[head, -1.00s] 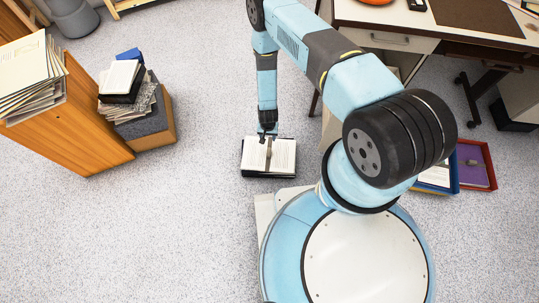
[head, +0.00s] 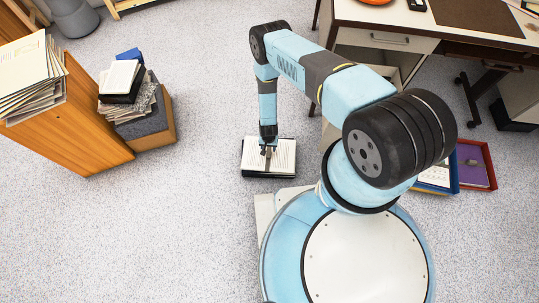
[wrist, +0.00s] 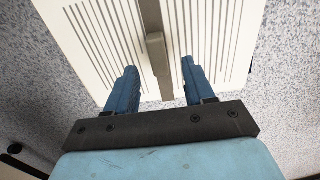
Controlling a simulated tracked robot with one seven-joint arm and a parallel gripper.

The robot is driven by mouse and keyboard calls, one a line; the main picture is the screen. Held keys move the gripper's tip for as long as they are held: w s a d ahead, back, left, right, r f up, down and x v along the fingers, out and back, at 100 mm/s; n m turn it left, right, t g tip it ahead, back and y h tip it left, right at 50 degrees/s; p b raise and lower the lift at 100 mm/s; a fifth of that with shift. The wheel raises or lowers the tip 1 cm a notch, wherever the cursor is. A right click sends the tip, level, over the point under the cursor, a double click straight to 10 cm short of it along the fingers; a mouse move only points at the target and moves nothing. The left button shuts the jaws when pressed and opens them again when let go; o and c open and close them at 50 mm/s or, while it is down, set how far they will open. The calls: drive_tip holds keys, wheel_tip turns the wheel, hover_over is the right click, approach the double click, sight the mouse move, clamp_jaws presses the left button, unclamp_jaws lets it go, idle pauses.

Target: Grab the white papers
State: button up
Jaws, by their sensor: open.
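The white papers (head: 283,157) lie as a stack with printed lines, on a dark base on the floor in the head view. In the wrist view the white papers (wrist: 88,45) fill the upper middle, with a grey-brown strip or clip (wrist: 156,55) running down their centre. My gripper (head: 268,150) points down at the stack. In the wrist view my gripper (wrist: 160,82) is open, its two blue fingers on either side of the strip, with nothing seen held. I cannot tell whether the fingertips touch the paper.
An orange wooden cabinet (head: 85,125) with paper piles stands at left, beside a box (head: 155,125) bearing books and papers. A desk (head: 400,25) is at upper right. Blue and red trays (head: 478,165) lie right of my base. Floor left of the stack is clear.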

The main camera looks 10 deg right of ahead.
sight(269, 151)
drive_tip(key=shift+s+f, duration=0.15)
drive_tip(key=shift+f, duration=2.2)
drive_tip(key=shift+c, duration=0.4)
clamp_jaws()
